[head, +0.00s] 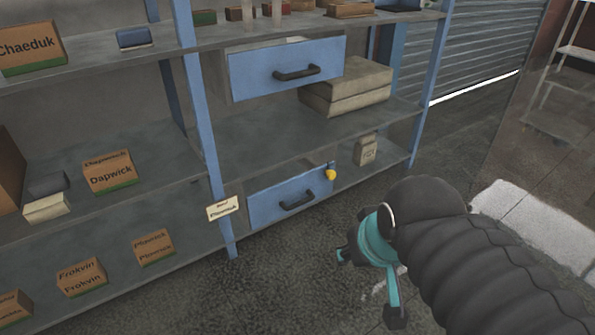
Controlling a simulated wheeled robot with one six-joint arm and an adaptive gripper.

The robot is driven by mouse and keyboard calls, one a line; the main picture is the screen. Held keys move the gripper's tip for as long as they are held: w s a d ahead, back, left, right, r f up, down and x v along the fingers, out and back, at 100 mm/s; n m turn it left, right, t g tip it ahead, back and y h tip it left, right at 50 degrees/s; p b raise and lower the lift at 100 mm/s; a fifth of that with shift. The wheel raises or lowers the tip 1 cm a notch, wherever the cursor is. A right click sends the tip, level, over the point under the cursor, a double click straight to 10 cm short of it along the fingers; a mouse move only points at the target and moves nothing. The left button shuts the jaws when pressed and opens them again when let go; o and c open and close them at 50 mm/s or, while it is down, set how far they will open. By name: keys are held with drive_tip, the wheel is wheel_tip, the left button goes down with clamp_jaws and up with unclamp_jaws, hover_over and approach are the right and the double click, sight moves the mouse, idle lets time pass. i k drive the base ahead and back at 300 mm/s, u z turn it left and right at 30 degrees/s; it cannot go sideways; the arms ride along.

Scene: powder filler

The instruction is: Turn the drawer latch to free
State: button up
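A small yellow knob (331,175), which looks like the drawer latch, sits at the upper right corner of the lower blue drawer (266,207). Its exact turn angle is too small to tell. The drawer has a dark handle (297,204) on its front and looks closed. My gripper (371,283), dark with teal parts, is in front of the shelf, below and right of the knob in the picture. Its fingers are spread apart with nothing seen between them. It is apart from the knob and the drawer.
An upper blue drawer (250,72) with a dark handle hangs above. A small beige package (366,150) stands right of the knob. Flat boxes (350,88) lie on the middle shelf. A label card (223,208) is on the blue post. Grey floor (270,285) before the shelf is clear.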

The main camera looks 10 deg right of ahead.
sight(330, 174)
drive_tip(key=z, duration=0.15)
drive_tip(key=i, duration=1.05)
drive_tip(key=z, duration=0.75)
